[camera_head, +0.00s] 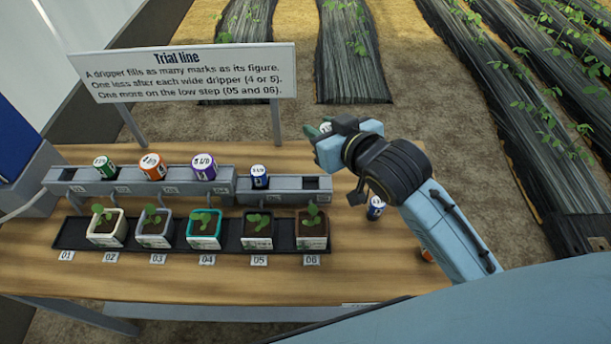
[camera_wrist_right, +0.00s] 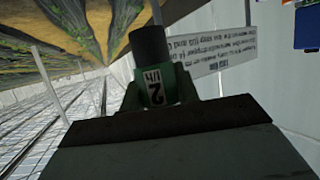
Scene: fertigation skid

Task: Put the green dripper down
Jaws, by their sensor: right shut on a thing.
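My right gripper (camera_head: 330,133) is shut on a green dripper (camera_wrist_right: 158,88), held in the air above and behind the right end of the rail. The rail's right end (camera_head: 316,184) looks empty. My left gripper is not in view.
A black tray (camera_head: 75,233) with several potted seedlings stands before the rail, with tags 01 to 06 in front. A blue dripper (camera_head: 375,208) stands on the wooden table (camera_head: 200,285) at the right; an orange object (camera_head: 427,255) is partly hidden by my arm. A sign (camera_head: 185,72) stands behind.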

